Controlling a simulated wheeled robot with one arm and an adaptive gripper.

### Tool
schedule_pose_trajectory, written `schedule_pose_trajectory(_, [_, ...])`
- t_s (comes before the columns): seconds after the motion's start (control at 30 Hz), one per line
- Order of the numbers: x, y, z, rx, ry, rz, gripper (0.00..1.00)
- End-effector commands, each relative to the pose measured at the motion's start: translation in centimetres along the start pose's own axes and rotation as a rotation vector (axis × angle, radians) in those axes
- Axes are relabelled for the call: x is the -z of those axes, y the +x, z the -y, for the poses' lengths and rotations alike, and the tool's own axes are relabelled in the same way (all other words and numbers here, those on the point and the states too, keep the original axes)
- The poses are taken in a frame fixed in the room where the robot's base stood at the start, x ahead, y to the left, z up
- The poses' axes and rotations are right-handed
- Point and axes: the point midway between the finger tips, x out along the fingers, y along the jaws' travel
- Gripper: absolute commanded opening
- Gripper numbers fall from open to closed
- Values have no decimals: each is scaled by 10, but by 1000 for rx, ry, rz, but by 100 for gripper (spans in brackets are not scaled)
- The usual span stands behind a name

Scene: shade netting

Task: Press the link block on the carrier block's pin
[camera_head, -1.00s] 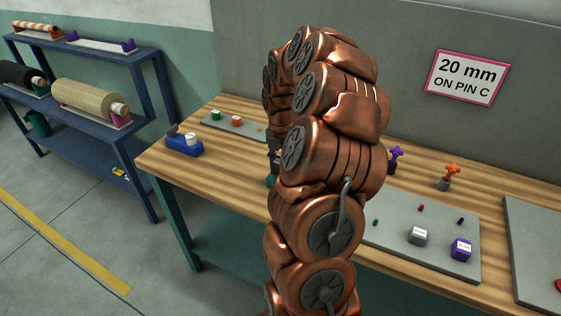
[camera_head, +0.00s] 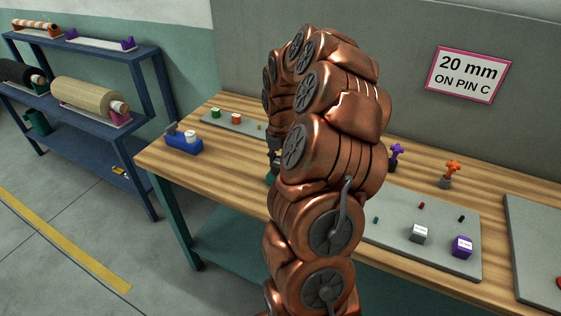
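My copper-coloured arm stands in the middle of the view and hides much of the bench behind it. A dark sliver of my gripper (camera_head: 273,160) shows at the arm's left edge, low over the bench, with a small teal piece (camera_head: 270,179) just below it. The fingers are mostly hidden, so I cannot tell whether they hold anything. A grey block (camera_head: 419,233) and a purple block (camera_head: 462,246), both with white labels, sit on a grey board at the right. I cannot tell which things are the link block and the carrier block.
A blue block-like fixture (camera_head: 184,144) with a white cylinder stands at the bench's left end. A grey strip (camera_head: 250,127) holds green and orange pieces. Small pegs stand on the right board (camera_head: 395,213). A purple knob (camera_head: 397,151) and an orange knob (camera_head: 453,168) stand behind it.

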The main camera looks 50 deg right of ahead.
Motion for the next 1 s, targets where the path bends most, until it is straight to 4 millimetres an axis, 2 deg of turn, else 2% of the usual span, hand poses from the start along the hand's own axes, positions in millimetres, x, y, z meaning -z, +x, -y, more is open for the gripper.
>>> schedule_pose_trajectory(1.0, [0,8,0,0,0,1,0])
